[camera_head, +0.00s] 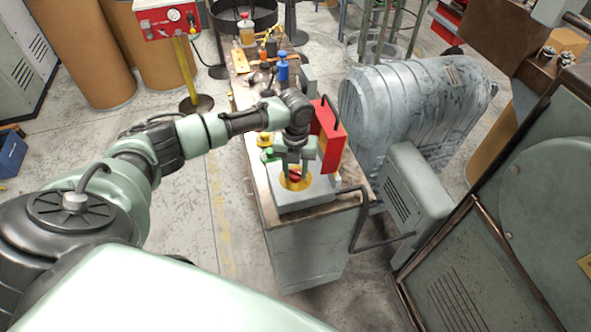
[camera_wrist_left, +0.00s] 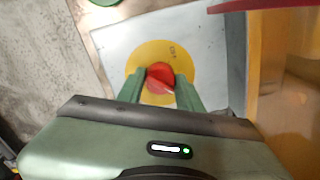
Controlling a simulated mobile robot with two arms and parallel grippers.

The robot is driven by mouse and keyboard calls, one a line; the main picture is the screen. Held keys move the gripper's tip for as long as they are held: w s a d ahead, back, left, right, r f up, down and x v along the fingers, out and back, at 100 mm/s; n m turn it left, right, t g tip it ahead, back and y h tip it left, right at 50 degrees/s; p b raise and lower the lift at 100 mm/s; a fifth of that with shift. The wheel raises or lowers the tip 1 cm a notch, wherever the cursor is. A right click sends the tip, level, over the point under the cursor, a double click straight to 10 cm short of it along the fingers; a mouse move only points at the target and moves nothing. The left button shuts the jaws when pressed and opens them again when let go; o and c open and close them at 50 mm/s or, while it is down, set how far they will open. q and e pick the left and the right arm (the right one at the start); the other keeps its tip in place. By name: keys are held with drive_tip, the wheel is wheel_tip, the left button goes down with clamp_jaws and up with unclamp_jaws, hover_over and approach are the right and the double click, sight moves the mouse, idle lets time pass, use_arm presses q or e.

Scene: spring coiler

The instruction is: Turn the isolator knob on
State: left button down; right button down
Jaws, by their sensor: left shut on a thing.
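The isolator knob (camera_head: 295,176) is red and sits on a yellow round plate on a pale grey box (camera_head: 318,193) at the near end of the bench. My left gripper (camera_head: 293,174) points down over the box. Its two green fingers (camera_wrist_left: 160,88) are shut on the knob, one on each side. The gripper body hides the lower part of the disc. My right gripper is not in view.
A red box (camera_head: 328,137) stands close beside my gripper on the bench. Green (camera_head: 268,154) and yellow (camera_head: 264,139) buttons lie to its left. A dark bent handle (camera_head: 358,215) juts out at the bench's right. A large grey ribbed housing (camera_head: 405,105) stands behind right.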

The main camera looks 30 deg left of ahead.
use_arm(q)
drive_tip(key=c, duration=0.9)
unclamp_jaws()
drive_tip(key=shift+n, duration=0.3)
